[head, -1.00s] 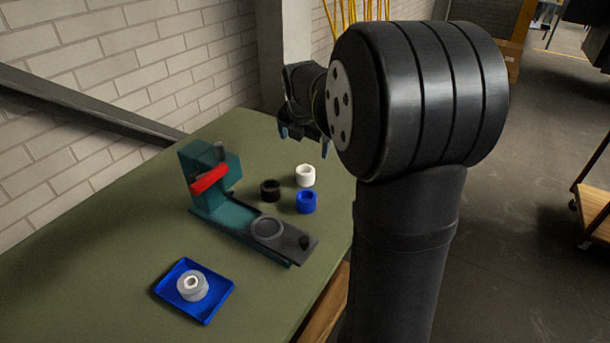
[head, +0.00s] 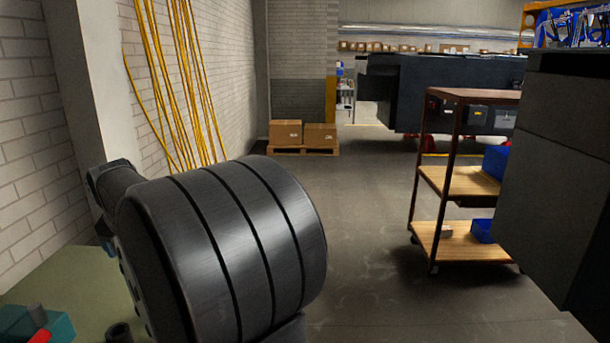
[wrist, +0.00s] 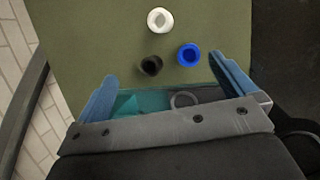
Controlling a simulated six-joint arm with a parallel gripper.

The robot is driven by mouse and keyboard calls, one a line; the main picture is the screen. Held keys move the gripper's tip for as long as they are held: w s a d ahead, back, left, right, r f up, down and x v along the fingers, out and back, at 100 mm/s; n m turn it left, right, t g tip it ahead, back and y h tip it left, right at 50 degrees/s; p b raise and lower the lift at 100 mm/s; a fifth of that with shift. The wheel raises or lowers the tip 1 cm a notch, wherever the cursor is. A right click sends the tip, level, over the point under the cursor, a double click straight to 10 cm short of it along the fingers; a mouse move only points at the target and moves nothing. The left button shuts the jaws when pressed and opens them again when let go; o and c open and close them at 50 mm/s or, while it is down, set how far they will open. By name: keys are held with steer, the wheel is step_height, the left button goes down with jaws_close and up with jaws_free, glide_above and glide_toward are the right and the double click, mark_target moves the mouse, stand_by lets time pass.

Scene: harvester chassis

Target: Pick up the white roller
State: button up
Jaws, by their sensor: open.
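The white roller (wrist: 160,20) stands on the green table (wrist: 85,45) in the wrist view, at the top middle. A black roller (wrist: 151,65) and a blue roller (wrist: 188,55) stand below it, closer to my gripper (wrist: 165,85). My gripper is open and empty, with its blue fingers wide apart; the white roller lies beyond the fingertips, roughly in line with the gap. In the head view my arm hides most of the table, and the white roller does not show there.
A teal fixture (head: 38,325) with a red part shows at the head view's lower left; part of it appears between the fingers in the wrist view. A brick wall borders the table. A shelf cart (head: 465,180) and boxes (head: 300,133) stand farther off.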

steer(key=c, duration=0.5)
steer(key=w+a+f+m+g+h, duration=0.1)
steer(key=w+a+f+m+g, duration=0.2)
steer(key=m, duration=0.8)
steer(key=w+a+f+m+g+h, duration=0.1)
steer(key=w+a+f+m, duration=0.3)
steer(key=m, duration=0.7)
steer(key=f, duration=0.3)
steer(key=d+f, duration=0.1)
steer(key=f, duration=0.2)
steer(key=w+f, duration=0.1)
steer(key=f, duration=0.3)
steer(key=shift+d+f, duration=0.1)
steer(key=shift+d, duration=0.15)
steer(key=shift+w+d+f, duration=0.15)
steer(key=shift+f, duration=1.15)
steer(key=shift+w+d+f, duration=0.15)
steer(key=shift+f, duration=1.15)
